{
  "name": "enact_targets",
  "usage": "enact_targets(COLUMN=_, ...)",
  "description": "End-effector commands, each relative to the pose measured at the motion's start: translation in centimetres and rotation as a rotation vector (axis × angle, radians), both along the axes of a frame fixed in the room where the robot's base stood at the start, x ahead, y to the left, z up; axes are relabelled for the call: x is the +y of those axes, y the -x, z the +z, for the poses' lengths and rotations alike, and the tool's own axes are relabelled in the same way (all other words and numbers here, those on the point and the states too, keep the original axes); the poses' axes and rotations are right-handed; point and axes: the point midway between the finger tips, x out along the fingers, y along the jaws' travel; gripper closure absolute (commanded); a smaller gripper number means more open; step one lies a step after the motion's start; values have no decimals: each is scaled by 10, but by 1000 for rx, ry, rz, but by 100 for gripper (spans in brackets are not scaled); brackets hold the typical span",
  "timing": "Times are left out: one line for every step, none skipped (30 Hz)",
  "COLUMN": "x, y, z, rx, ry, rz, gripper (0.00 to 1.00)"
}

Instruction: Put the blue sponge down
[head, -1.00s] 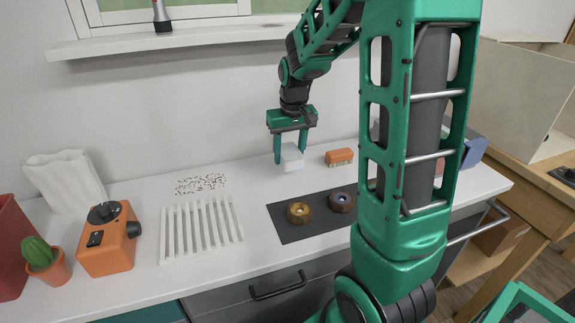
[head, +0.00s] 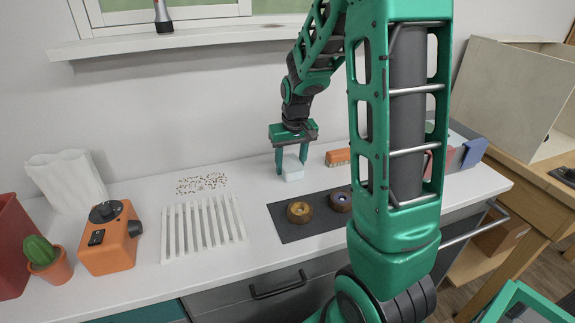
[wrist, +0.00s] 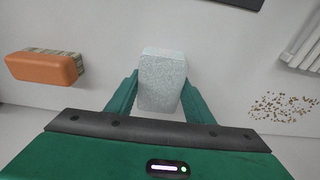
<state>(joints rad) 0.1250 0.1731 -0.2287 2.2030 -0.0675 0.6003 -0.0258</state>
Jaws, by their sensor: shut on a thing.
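The sponge (head: 292,168) is a pale, light bluish-white block. It is between the two green fingers of my gripper (head: 291,165), low over the white counter, behind the dark mat. In the wrist view the sponge (wrist: 161,82) sits upright between the fingertips, and my gripper (wrist: 160,100) is shut on it. I cannot tell for certain whether its underside touches the counter.
An orange brush (head: 338,157) lies just right of the sponge. A dark mat (head: 290,232) with two round brown pieces is in front. A white slatted rack (head: 202,230) and scattered brown crumbs (head: 202,184) are to the left. Counter around the sponge is clear.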

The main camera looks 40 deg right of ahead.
Motion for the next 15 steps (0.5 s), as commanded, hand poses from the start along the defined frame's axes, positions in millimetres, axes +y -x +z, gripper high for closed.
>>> enact_targets(x=1, y=2, z=-7, rx=9, ry=-2, rz=1, gripper=70)
enact_targets(x=1, y=2, z=-8, rx=9, ry=-2, rz=0, gripper=70)
enact_targets(x=1, y=2, z=-8, rx=10, ry=-3, rz=0, gripper=48)
enact_targets(x=1, y=2, z=-9, rx=11, ry=-3, rz=0, gripper=41)
enact_targets(x=1, y=2, z=-9, rx=13, ry=-4, rz=0, gripper=34)
enact_targets(x=0, y=2, z=-10, rx=15, ry=-3, rz=0, gripper=34)
enact_targets(x=0, y=2, z=-11, rx=16, ry=-3, rz=-1, gripper=34)
enact_targets(x=0, y=2, z=-11, rx=17, ry=-3, rz=-2, gripper=34)
enact_targets(x=-1, y=2, z=-12, rx=18, ry=-3, rz=-3, gripper=34)
enact_targets(x=-1, y=3, z=-12, rx=19, ry=-2, rz=-5, gripper=34)
enact_targets(x=-2, y=3, z=-13, rx=20, ry=-2, rz=-6, gripper=34)
enact_targets(x=-2, y=3, z=-13, rx=21, ry=-2, rz=-7, gripper=34)
enact_targets(x=-2, y=2, z=-13, rx=21, ry=-2, rz=-7, gripper=34)
enact_targets(x=-3, y=2, z=-14, rx=22, ry=-1, rz=-8, gripper=34)
enact_targets(x=-3, y=2, z=-14, rx=22, ry=-2, rz=-9, gripper=34)
